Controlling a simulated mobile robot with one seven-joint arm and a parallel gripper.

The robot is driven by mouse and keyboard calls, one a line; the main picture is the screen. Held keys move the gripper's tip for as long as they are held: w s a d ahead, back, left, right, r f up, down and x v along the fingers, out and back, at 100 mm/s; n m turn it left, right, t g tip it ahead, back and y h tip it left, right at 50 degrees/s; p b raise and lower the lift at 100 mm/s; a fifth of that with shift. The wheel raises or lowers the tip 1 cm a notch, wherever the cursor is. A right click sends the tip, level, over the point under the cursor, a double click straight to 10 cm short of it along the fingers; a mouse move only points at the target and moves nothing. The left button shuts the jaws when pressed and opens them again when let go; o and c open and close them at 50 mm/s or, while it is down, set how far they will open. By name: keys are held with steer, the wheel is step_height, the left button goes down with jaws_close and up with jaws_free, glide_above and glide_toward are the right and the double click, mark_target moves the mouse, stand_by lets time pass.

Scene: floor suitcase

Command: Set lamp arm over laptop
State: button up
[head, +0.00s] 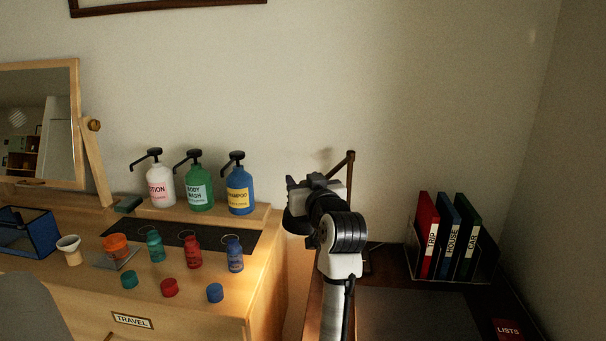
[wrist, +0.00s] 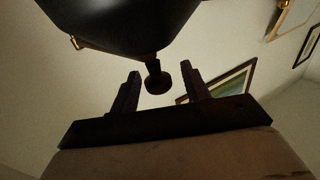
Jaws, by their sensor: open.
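The lamp's brown arm (head: 351,170) rises behind my gripper, with a joint at its top. A dark lamp shade (head: 296,222) shows beside my gripper, partly hidden by it. In the wrist view the dark shade (wrist: 120,22) fills the top, with a short stem and round knob (wrist: 157,82) hanging below. My gripper (head: 312,185) is open. In the wrist view its two fingers (wrist: 162,90) stand apart, one on each side of the knob; I cannot tell whether they touch it. A flat dark grey panel (head: 415,312) lies on the right desk; I cannot tell whether it is the laptop.
Red, blue and green binders (head: 448,240) stand in a rack at the right desk's back. A red LISTS item (head: 508,330) lies at its front right. On the left, a wooden dresser (head: 190,325) holds pump bottles (head: 199,190), small bottles and a mirror (head: 40,125).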

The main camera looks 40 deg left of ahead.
steer(key=shift+w+a, duration=0.4)
steer(key=shift+a, duration=0.15)
jaws_close()
